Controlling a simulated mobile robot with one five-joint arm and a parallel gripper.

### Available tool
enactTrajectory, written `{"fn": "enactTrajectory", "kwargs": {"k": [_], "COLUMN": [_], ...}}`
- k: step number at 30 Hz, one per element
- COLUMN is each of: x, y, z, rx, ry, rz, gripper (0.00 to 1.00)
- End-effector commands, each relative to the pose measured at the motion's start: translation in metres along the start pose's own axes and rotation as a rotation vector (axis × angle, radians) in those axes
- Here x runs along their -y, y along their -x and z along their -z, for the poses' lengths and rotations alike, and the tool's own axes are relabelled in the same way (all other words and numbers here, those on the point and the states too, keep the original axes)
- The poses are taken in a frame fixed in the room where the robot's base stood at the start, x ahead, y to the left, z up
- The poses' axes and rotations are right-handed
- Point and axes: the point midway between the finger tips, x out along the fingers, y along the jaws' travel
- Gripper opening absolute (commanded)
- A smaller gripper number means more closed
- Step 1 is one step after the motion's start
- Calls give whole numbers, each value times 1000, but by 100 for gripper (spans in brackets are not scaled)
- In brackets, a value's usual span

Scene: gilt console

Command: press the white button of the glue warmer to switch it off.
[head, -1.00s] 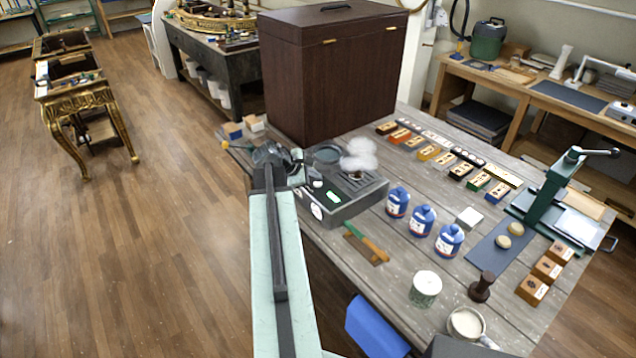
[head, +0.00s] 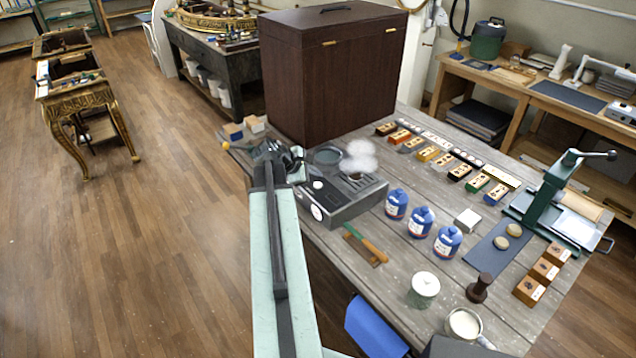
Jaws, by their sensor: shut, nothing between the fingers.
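The glue warmer (head: 352,207) is a dark grey box on the near left part of the wooden table. Its top holds a round dark plate and a small pot under white vapour. Its small display panel (head: 334,195) is dark. The white button (head: 317,185) shows on the top near the left edge, just right of my gripper. A round white dial is on the front face. My gripper (head: 298,168) is shut and empty at the warmer's left edge. The fingertips are small and partly hidden by my arm, so I cannot tell whether they touch the warmer.
A large dark brown case (head: 330,75) stands behind the warmer. A green press (head: 558,195) stands at the table's right. Open floor lies to the left.

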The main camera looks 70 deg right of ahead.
Motion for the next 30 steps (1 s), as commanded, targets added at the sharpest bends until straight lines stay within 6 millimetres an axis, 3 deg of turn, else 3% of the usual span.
{"fn": "enactTrajectory", "kwargs": {"k": [15,24,26,27,29,30], "x": [-31,-29,-28,-25,-17,-7], "y": [42,41,47,56,77,98], "z": [-30,-28,-17,-2,35,68], "rx": [0,-2,-16,-37,-88,-135], "ry": [0,0,-8,-20,-52,-79], "rz": [0,0,0,0,8,18], "gripper": [0,0,0,0,0,0]}}
